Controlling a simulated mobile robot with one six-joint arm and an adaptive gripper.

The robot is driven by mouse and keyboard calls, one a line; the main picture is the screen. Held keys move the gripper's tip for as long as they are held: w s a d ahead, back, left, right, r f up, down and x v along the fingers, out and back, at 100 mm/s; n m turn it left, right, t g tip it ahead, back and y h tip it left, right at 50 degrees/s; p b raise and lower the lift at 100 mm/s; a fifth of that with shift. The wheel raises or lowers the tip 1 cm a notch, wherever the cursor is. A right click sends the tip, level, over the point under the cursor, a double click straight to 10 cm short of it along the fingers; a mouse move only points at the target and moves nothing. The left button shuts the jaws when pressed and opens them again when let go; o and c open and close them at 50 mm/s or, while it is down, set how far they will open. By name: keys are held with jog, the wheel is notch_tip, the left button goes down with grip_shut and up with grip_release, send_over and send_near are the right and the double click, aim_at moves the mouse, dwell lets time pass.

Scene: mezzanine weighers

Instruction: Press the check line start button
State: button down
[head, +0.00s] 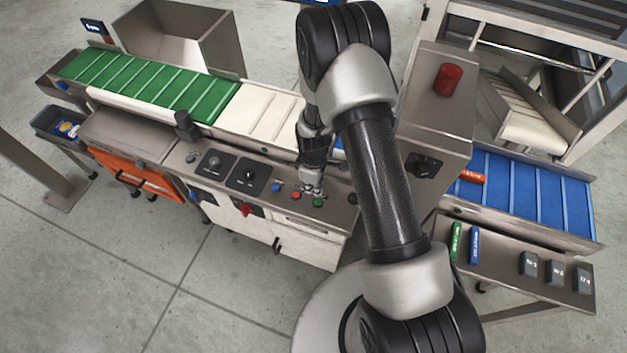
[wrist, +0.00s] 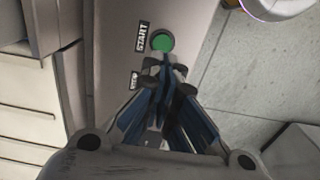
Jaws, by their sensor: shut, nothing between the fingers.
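The green start button (wrist: 162,42) sits on the grey control panel in the wrist view, with a START label (wrist: 142,38) beside it. It also shows in the head view as a small green button (head: 318,202), with a red button (head: 295,196) and a blue button (head: 277,188) to its left. My gripper (wrist: 168,68) is shut and empty, its fingertips close to the green button's near edge. In the head view my gripper (head: 313,190) is over the panel, just above the green button. Whether the fingertips touch it, I cannot tell.
A dark knob (head: 351,199) stands right of the green button. Two black rotary dials (head: 249,177) sit to the left. A red mushroom button (head: 447,79) tops a grey cabinet. Green and blue (head: 525,195) conveyor belts lie on either side.

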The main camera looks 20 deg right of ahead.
aim_at(318, 202)
jog(key=shift+f+b, duration=0.6)
jog(key=shift+f, duration=2)
